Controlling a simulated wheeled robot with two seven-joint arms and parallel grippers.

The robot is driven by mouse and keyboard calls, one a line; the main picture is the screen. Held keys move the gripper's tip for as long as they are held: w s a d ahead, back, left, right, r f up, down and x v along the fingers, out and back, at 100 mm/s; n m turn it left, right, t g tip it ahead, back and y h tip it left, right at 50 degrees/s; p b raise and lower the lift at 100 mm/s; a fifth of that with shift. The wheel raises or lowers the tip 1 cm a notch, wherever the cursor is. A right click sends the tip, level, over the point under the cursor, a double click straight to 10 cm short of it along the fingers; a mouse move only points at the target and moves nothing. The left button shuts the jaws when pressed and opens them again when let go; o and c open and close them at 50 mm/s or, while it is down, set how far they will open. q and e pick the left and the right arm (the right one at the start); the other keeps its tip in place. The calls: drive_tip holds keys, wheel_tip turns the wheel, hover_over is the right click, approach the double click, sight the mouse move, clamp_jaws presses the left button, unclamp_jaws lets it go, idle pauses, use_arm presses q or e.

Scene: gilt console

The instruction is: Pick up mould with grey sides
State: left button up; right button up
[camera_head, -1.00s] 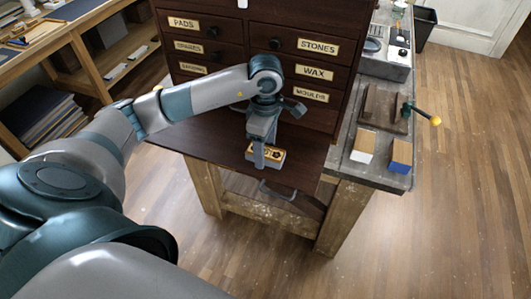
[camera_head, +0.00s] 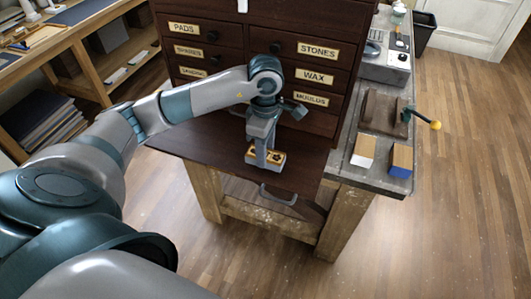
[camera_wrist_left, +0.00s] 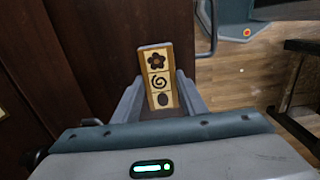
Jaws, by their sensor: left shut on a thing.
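The mould with grey sides (camera_head: 277,158) is a small oblong block with a pale wooden top and dark carved figures. In the left wrist view the mould (camera_wrist_left: 156,62) shows a flower, a spiral and an oval in a row. My left gripper (camera_head: 265,158) points down over the dark wooden board and is shut on the mould. In the left wrist view its fingers (camera_wrist_left: 159,98) lie along the mould's two long sides. I cannot tell whether the mould touches the board. My right gripper is not in view.
The dark board (camera_head: 210,140) juts out below a labelled drawer cabinet (camera_head: 232,52), with a metal handle (camera_head: 278,196) at its front.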

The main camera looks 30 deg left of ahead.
sight(269, 155)
use_arm(q)
drive_tip(key=shift+r, duration=0.3)
drive_tip(key=r+b, duration=0.1)
drive_tip(key=d+r+b, duration=0.1)
drive_tip(key=r, duration=0.1)
drive_tip(key=shift+w, duration=0.15)
drive_tip(key=w+d+r+b, duration=0.1)
drive_tip(key=d+r+b, duration=0.2)
drive_tip(key=d+r, duration=0.3)
drive_tip(key=shift+w+d+r, duration=0.35)
drive_tip(key=shift+d, duration=1.9)
drive_tip(key=shift+s+f, duration=0.1)
